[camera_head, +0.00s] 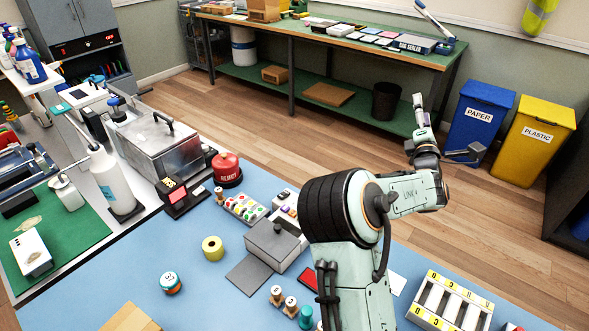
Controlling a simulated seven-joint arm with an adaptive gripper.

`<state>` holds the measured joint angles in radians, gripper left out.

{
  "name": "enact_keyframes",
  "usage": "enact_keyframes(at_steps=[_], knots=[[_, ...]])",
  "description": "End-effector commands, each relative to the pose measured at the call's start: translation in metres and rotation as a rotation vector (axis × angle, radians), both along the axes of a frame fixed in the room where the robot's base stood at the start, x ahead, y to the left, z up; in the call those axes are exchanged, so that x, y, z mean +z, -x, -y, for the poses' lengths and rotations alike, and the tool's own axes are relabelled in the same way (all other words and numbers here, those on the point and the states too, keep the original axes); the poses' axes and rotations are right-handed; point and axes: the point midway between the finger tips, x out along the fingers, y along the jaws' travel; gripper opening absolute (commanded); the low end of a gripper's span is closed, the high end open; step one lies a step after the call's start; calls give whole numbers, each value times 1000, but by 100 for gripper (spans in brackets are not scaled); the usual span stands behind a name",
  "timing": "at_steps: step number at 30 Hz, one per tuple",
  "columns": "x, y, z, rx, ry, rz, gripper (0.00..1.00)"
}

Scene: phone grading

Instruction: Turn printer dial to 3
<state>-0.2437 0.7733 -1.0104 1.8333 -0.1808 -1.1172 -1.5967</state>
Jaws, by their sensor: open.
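I cannot pick out a printer or a numbered dial for certain. A small dark device with a pinkish panel (180,194) stands left of centre, beside a metal box. A white unit with a dark screen (82,93) stands at the back left; whether it is the printer is unclear. My arm rises from the lower middle and bends away to the right. My gripper (448,132) is open at its far end, over the floor in front of the bins, away from the table items. It is small in view and touches nothing that I can see. My arm hides part of the blue table.
The blue table holds a red REJECT container (227,168), a grey box (272,246), a yellow roll (213,248), a round marked item (171,283) and a slotted white rack (450,303). A metal box (158,143) stands left. Paper (480,114) and plastic (535,143) bins stand behind.

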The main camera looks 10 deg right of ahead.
Motion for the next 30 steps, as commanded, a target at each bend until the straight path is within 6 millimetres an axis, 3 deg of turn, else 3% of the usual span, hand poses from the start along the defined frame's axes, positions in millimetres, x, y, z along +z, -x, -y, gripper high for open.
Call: enact_keyframes(at_steps=[5,9,15,18,22,30], knots=[[-59,-47,-61,182,485,-116,50],[-136,-70,-123,387,759,-251,50],[-252,-69,-177,593,1012,-468,50],[-289,-59,-187,647,1068,-535,50],[-313,-55,-198,688,1087,-567,50],[-324,-86,-214,692,1084,-557,50]])
